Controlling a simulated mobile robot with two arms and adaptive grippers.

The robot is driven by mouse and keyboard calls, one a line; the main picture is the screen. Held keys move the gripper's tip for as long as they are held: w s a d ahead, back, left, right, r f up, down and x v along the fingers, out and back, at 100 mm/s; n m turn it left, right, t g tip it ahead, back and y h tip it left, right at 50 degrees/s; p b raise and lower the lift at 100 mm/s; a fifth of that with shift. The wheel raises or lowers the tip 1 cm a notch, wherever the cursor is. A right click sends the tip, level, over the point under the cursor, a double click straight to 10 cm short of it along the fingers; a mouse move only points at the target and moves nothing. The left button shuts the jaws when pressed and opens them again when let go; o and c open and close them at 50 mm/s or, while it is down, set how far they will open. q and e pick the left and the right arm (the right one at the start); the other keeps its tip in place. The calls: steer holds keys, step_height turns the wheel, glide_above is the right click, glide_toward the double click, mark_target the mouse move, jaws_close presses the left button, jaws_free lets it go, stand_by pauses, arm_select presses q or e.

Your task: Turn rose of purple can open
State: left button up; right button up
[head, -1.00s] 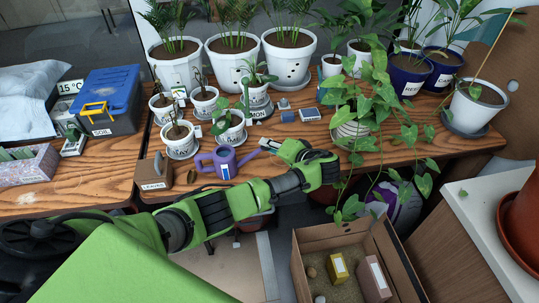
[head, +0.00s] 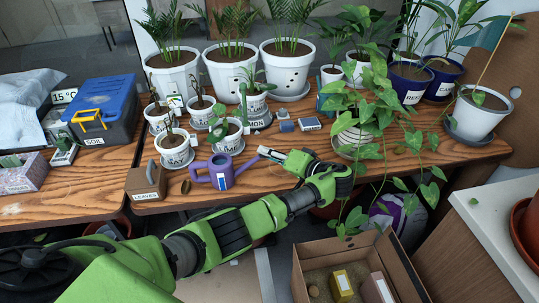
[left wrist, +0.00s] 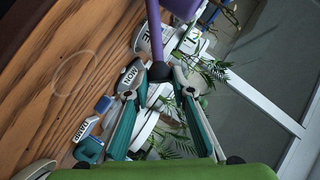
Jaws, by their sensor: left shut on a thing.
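The purple watering can (head: 221,173) stands upright on the wooden table in the head view, its handle to the left and its spout to the right. In the left wrist view its purple spout (left wrist: 170,35) comes down from the top and ends in a dark rose (left wrist: 159,71). My left gripper (head: 265,153) reaches the spout's end from the right. In the left wrist view its fingertips (left wrist: 159,74) are shut on the rose, one on each side. In the head view the fingers mostly hide the rose. My right gripper is in neither view.
White labelled pots (head: 175,150) stand close behind and left of the can. A brown box marked LEAVES (head: 145,181) is at its left. A trailing vine (head: 365,115) hangs right of my left arm. An open cardboard box (head: 313,253) is below the table edge.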

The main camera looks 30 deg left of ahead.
arm_select(q)
steer(key=o, duration=1.1)
steer(key=v, duration=1.2)
steer(key=shift+w, duration=0.1)
